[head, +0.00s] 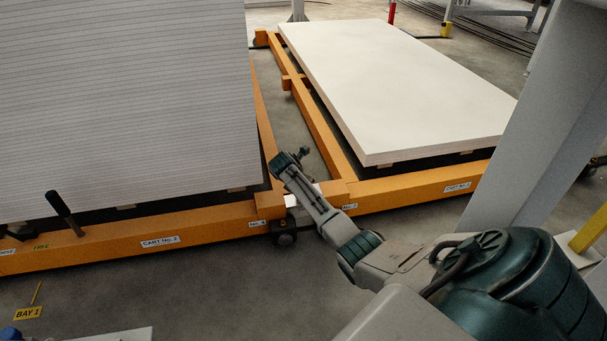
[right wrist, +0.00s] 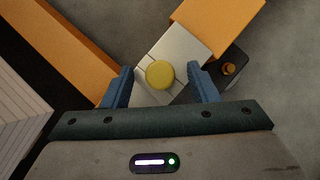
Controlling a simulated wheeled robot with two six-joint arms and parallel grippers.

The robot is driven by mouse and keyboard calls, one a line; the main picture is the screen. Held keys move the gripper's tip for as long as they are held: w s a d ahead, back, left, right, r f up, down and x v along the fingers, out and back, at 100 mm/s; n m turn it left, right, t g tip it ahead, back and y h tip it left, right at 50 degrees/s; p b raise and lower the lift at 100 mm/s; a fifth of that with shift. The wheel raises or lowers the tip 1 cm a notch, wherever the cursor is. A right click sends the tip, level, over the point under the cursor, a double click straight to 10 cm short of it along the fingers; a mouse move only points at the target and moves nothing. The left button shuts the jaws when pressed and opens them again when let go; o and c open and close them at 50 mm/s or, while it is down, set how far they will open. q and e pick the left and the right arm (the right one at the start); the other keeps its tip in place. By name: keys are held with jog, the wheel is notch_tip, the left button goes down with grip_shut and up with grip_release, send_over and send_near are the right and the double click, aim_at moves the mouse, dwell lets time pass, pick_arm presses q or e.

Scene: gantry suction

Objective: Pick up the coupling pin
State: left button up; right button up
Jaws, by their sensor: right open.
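The coupling pin shows in the right wrist view as a round yellow head (right wrist: 160,74) on a pale metal plate (right wrist: 181,50). My right gripper (right wrist: 160,68) is open, with one blue finger on each side of the yellow head and a gap on both sides. I cannot tell how far above the pin the fingertips are. In the head view my right gripper (head: 291,158) is over the gap between the two orange carts, above a pale plate (head: 297,199). The pin cannot be made out there. My left gripper is not in view.
Cart No. 2 (head: 190,238) carries a tall stack of white boards (head: 120,90) at left. The other orange cart (head: 430,184) carries a low white stack (head: 400,80). A dark block with an orange knob (right wrist: 229,69) sits beside the plate. A grey post (head: 550,110) stands at right.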

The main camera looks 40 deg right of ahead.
jog(key=c, duration=1.1)
jog(key=shift+r, duration=0.15)
